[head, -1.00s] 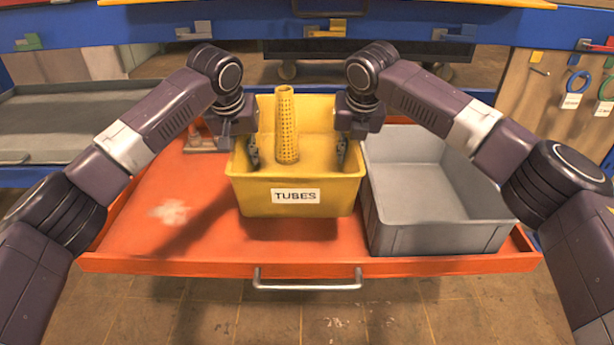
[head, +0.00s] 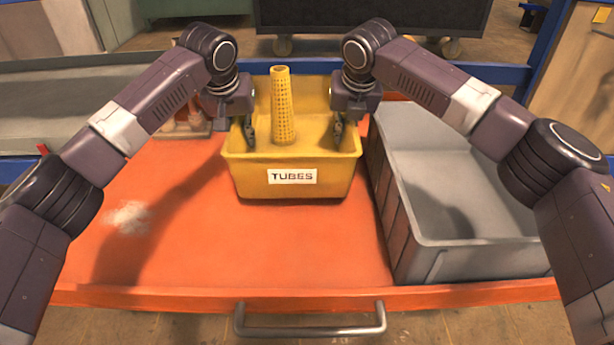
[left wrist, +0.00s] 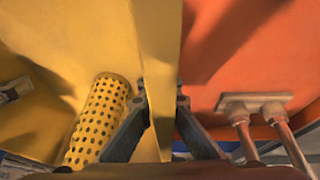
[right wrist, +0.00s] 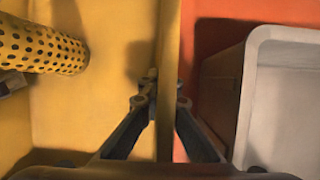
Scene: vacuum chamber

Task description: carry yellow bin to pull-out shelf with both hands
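The yellow bin (head: 290,187), labelled TUBES, is level over the orange pull-out shelf (head: 160,240), towards its back. I cannot tell whether its base touches the shelf. A perforated yellow tube (head: 282,110) stands upright inside the bin. My left gripper (head: 249,130) is shut on the bin's left wall, one finger inside and one outside, as the left wrist view (left wrist: 160,108) shows. My right gripper (head: 338,130) is shut on the right wall in the same way, seen in the right wrist view (right wrist: 165,98). The bin's underside is hidden.
An empty grey bin (head: 478,250) stands on the shelf close to the yellow bin's right. A small metal fitting with pipes (left wrist: 252,105) lies to the left. The shelf's front handle (head: 310,328) is nearest me. The shelf's front left is clear.

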